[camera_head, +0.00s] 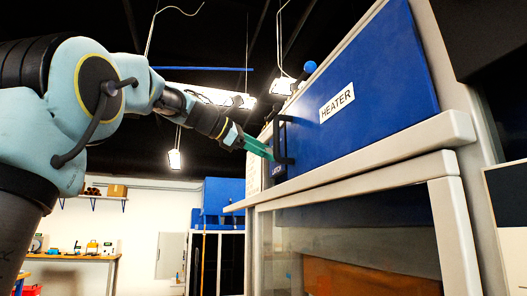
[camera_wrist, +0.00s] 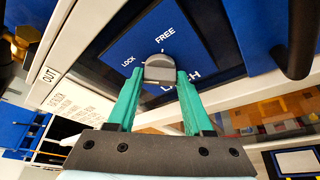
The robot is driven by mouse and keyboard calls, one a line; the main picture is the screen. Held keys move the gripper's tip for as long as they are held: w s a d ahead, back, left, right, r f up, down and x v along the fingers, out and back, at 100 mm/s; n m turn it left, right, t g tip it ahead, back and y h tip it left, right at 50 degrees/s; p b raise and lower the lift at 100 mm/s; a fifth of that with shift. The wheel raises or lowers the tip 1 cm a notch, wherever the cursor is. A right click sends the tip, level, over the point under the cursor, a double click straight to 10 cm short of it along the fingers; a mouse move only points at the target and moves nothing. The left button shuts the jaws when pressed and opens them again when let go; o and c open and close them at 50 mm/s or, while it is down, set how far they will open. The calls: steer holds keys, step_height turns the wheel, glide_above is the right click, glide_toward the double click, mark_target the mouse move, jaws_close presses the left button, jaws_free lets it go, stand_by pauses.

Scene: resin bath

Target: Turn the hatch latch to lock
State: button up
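The hatch latch is a grey knob (camera_wrist: 160,70) on a blue plate lettered LOCK, FREE and LATCH in the wrist view. LOCK is to the knob's left and FREE is above it. A short white mark by the knob's top points up toward FREE. My gripper (camera_wrist: 161,80) has green fingers, one on each side of the knob, with their tips against its sides. In the head view my gripper (camera_head: 268,153) reaches the latch plate (camera_head: 279,170) at the left end of the blue HEATER hatch (camera_head: 385,70). The knob is hidden there.
A dark handle (camera_head: 285,140) stands out from the hatch close to my fingers; it shows at the upper right in the wrist view (camera_wrist: 292,40). A pale ledge (camera_head: 370,160) runs below the hatch. A workbench (camera_head: 75,257) stands far back left.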

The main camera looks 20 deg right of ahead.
steer(key=o, duration=0.4)
steer(key=shift+o, duration=0.2)
steer(key=b+v, duration=0.3)
steer(key=v, duration=0.7)
steer(key=shift+a, duration=0.4)
